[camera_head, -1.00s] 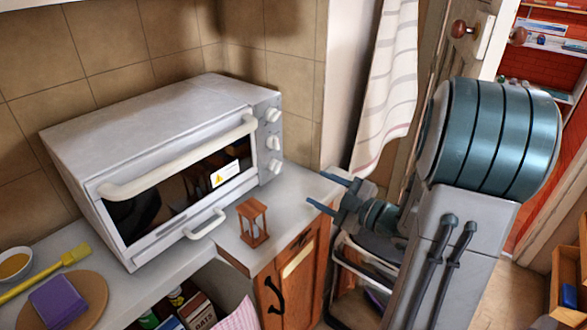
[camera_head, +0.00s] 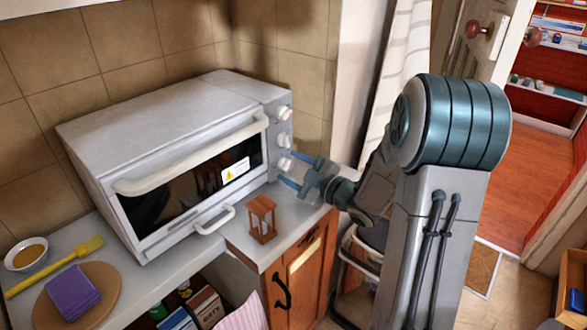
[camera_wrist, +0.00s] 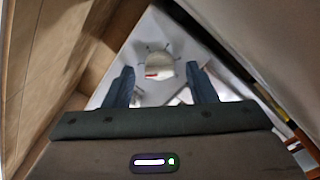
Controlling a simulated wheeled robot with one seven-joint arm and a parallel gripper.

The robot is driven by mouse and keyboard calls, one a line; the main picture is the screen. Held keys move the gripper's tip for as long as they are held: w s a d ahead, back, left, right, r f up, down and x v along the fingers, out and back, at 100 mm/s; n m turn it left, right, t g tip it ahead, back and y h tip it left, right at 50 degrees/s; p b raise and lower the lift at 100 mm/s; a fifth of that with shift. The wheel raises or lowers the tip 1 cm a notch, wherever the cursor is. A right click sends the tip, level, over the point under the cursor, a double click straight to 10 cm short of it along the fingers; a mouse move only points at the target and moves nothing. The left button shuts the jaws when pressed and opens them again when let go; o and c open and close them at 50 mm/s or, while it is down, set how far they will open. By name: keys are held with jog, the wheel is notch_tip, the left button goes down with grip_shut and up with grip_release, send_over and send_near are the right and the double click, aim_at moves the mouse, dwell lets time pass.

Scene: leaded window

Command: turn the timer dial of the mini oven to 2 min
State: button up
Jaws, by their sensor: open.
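The mini oven (camera_head: 175,125) is a white box on the counter, with a column of three white dials on its right-hand panel: a top dial (camera_head: 284,113), a middle dial (camera_head: 284,140) and a lowest dial (camera_head: 284,163). My gripper (camera_head: 288,168) is open at the panel, its blue fingers around the lowest dial's height. In the wrist view a round pale dial (camera_wrist: 158,65) with short marks around it shows between and beyond the open fingertips (camera_wrist: 160,70). I see no contact. The dial's labels and setting are too small to read.
A wooden hourglass (camera_head: 262,218) stands on the counter just below my gripper. The oven's door handle (camera_head: 190,160) juts out left of the dials.

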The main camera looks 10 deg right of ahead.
jog(key=c, duration=1)
jog(key=shift+o, duration=0.2)
jog(key=shift+m, duration=0.7)
jog(key=o, duration=1)
jog(key=shift+c, duration=0.2)
jog(key=shift+s+d, duration=0.1)
jog(key=b+v, duration=0.1)
jog(key=v, duration=1.2)
jog(key=shift+s+d, duration=0.2)
jog(key=shift+s, duration=0.1)
